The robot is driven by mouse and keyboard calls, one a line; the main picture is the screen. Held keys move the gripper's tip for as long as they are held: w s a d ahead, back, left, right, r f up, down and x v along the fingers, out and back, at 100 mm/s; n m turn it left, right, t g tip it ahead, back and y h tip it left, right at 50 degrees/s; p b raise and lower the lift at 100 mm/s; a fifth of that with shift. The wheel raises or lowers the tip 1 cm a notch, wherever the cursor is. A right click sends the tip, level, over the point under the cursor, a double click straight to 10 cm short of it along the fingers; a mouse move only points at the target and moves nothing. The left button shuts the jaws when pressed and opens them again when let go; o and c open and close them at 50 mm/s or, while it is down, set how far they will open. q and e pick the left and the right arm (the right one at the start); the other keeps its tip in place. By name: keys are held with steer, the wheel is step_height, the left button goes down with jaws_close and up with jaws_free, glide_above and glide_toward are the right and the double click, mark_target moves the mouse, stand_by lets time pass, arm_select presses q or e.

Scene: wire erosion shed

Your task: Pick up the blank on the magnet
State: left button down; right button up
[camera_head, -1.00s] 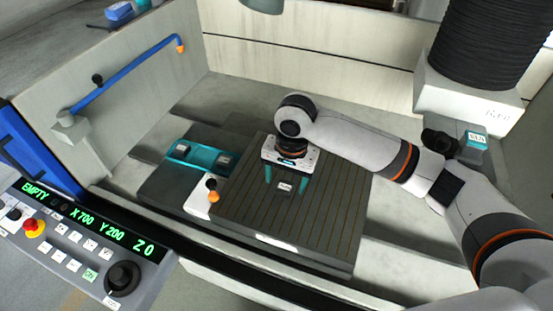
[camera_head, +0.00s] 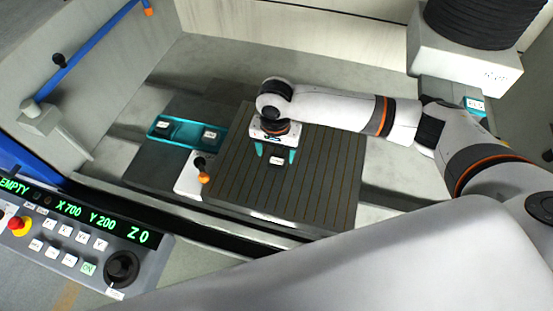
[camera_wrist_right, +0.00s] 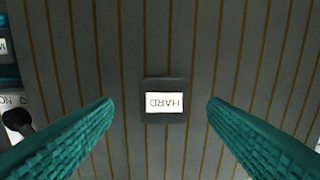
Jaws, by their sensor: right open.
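The blank is a small dark block with a white label (camera_head: 277,160). It lies on the magnet (camera_head: 320,190), a grey plate with thin brown stripes. In the right wrist view the blank (camera_wrist_right: 164,103) reads HARD, upside down, near the middle. My right gripper (camera_head: 275,157) points down over the plate. Its teal fingers are open and empty, one on each side of the blank, with a gap on both sides in the wrist view. I cannot tell how high the fingertips are. My left gripper is not in view.
A teal tray (camera_head: 186,132) with two labelled pieces stands left of the magnet. A control panel (camera_head: 75,235) is at lower left. The plate's right half is clear.

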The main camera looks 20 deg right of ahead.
mark_target(277, 161)
steer(key=shift+s+d+f, duration=0.1)
steer(key=shift+f, duration=0.5)
steer(key=shift+s+d+f, duration=0.1)
steer(key=shift+f, duration=0.95)
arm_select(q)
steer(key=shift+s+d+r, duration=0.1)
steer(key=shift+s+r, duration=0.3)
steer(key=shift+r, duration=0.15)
arm_select(e)
steer(key=shift+w, duration=0.1)
steer(key=c, duration=1.3)
